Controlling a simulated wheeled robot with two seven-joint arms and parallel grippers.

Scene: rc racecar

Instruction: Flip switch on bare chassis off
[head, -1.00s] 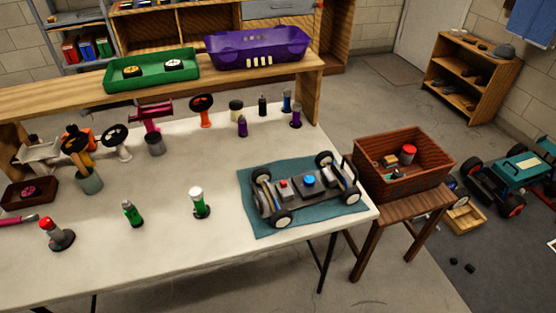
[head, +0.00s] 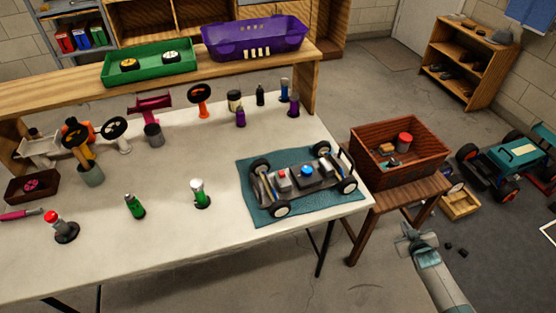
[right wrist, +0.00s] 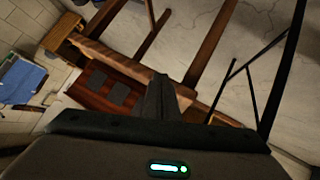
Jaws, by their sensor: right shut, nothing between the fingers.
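The bare chassis (head: 318,182) stands on a teal mat (head: 262,213) at the right end of the white table in the head view. It has black wheels, a red part (head: 282,174) and a blue round part (head: 307,170) on top. Which way any switch on it is set is too small to tell. My right gripper (head: 408,232) is low at the right in the head view, in front of the stool and well apart from the chassis. It is shut and empty; its dark fingers show in the right wrist view (right wrist: 161,82). My left gripper is out of view.
A wooden crate (head: 432,172) stands on a brown stool (head: 392,200) right of the table. Several small bottles and steering wheels stand on the table.

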